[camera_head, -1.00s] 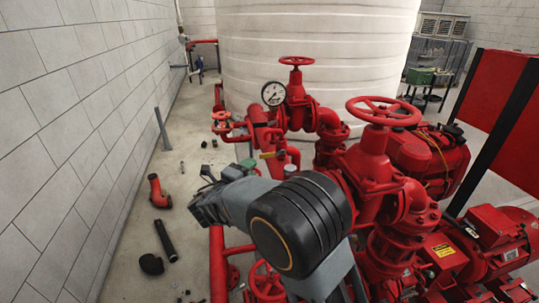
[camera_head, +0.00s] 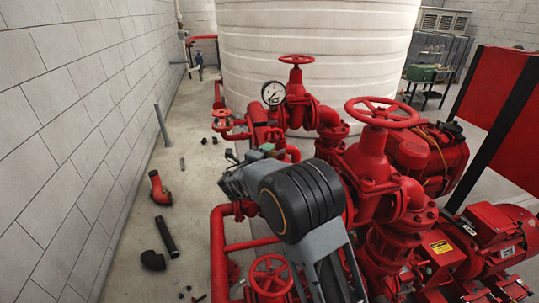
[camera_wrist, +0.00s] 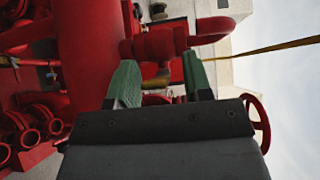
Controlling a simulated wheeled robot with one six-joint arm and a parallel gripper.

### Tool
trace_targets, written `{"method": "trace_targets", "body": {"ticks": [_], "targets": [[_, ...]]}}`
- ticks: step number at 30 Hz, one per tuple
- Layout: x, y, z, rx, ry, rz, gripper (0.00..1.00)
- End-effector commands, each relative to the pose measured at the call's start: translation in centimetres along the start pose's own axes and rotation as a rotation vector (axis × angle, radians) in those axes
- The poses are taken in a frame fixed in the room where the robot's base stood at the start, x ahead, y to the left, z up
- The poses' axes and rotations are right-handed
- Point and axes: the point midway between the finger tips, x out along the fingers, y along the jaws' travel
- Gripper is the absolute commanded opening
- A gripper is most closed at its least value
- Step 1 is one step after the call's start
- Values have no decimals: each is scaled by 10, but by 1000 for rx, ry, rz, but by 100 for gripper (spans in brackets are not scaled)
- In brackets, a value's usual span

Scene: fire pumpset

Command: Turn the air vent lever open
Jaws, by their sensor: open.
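My gripper (camera_head: 261,151) is at the red pipework below the pressure gauge, its green fingers partly visible in the head view. In the wrist view my gripper (camera_wrist: 160,76) is open, its two green fingers apart. A small brass-yellow piece (camera_wrist: 157,81), which looks like part of the air vent valve, shows between and beyond the fingers, below a red pipe fitting (camera_wrist: 160,46). I cannot tell whether the fingers touch it. The yellow lever is hidden behind my gripper in the head view, so its angle cannot be read.
The pressure gauge (camera_head: 273,93) stands just above my gripper. Red handwheels (camera_head: 383,112) and a lower handwheel (camera_head: 270,275) crowd the right and front. Loose pipe pieces (camera_head: 165,237) lie on the floor at left. A white tank (camera_head: 315,40) stands behind.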

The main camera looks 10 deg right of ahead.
Motion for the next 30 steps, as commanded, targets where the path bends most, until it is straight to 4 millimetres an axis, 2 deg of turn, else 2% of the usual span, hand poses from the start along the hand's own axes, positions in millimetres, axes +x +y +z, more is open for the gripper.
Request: {"method": "trace_targets", "body": {"ticks": [2,16,30], "targets": [[0,0,0,0,0,0,45],[0,0,0,0,0,-1,0],[0,-6,0,18,0,15,0]]}}
